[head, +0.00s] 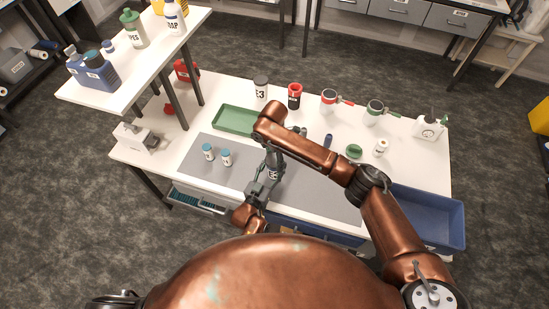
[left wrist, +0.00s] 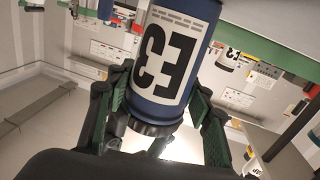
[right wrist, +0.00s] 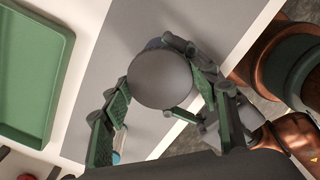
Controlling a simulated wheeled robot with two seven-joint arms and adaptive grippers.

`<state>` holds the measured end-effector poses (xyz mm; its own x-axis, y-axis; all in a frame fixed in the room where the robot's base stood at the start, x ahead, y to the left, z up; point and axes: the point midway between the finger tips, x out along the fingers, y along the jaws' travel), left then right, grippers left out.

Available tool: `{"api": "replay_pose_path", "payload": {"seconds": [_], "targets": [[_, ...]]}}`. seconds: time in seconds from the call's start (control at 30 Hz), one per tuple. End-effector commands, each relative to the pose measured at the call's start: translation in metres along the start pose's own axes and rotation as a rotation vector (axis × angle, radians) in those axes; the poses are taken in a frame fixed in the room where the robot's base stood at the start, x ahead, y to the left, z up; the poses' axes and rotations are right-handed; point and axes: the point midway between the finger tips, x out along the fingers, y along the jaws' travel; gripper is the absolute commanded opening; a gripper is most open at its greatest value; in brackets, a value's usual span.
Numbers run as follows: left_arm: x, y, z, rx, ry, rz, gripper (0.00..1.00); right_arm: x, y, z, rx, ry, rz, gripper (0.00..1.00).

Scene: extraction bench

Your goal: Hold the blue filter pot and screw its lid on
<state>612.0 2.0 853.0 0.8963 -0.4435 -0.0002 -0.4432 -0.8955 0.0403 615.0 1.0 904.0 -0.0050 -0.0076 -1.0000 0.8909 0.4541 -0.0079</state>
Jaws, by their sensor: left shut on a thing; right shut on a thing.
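The blue filter pot (left wrist: 170,60) has a white label reading E3. In the left wrist view my left gripper (left wrist: 155,120) is shut around its lower part. In the head view the pot (head: 273,173) is held over the grey mat (head: 315,188), partly covered by my grippers. The grey round lid (right wrist: 160,78) shows from above in the right wrist view, with the fingers of my right gripper (right wrist: 160,95) shut on either side. A little blue shows behind the lid's upper edge. The joint between lid and pot is hidden, so I cannot tell how it is seated.
A blue bin (head: 428,215) is at the right. The mat's right part is clear.

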Motion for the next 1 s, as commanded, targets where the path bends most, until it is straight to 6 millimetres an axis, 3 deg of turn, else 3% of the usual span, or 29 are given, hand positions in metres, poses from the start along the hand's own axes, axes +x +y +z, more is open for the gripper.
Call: {"api": "replay_pose_path", "payload": {"seconds": [0.3, 0.47, 0.57, 1.0], "targets": [[-0.0002, 0.0001, 0.0008, -0.001, -0.001, 0.0, 0.0, -0.0001, 0.0002, 0.0, 0.0, 0.0, 0.001, 0.25], [-0.0002, 0.0002, 0.0007, -0.001, -0.001, 0.0, 0.0, 0.0, 0.0004, -0.0006, 0.054, 0.001, 0.001, 0.24], [-0.0003, 0.0002, 0.0008, -0.001, -0.001, 0.0, 0.0, 0.0004, 0.0002, -0.0017, 0.201, 0.002, 0.0, 0.24], [-0.0003, 0.0004, 0.0007, 0.0, -0.001, 0.0, 0.0, 0.0012, 0.0004, -0.0017, 1.184, 0.0, 0.0, 0.24]]}}
